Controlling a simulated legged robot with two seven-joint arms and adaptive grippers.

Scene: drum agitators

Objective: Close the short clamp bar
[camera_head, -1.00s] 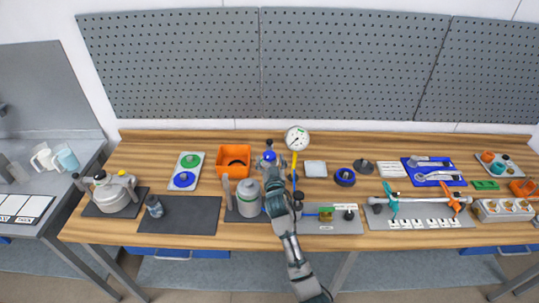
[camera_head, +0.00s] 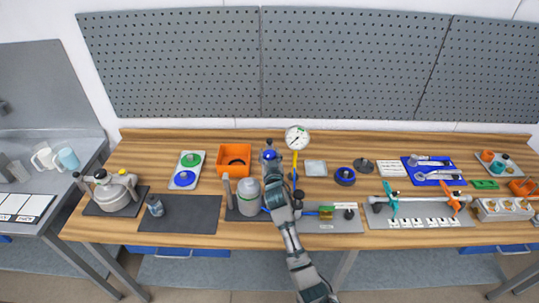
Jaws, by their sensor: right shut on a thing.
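My right gripper (camera_head: 271,171) is over the middle of the bench, directly in front of a small blue and black device (camera_head: 269,156). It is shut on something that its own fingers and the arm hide. I cannot tell if it touches the blue and black device. A grey plate (camera_head: 330,226) just right of my forearm bears a green and yellow bar (camera_head: 327,211) and a dark knob (camera_head: 348,214). I cannot tell which part is the short clamp bar. My left gripper is not in view.
A grey drum (camera_head: 249,199) stands close left of my right arm. An orange bin (camera_head: 234,148) and a dial gauge (camera_head: 297,138) are near the back. A yellow-handled tool (camera_head: 294,164) stands close right. A rail with teal and orange clamps (camera_head: 420,199) lies farther right.

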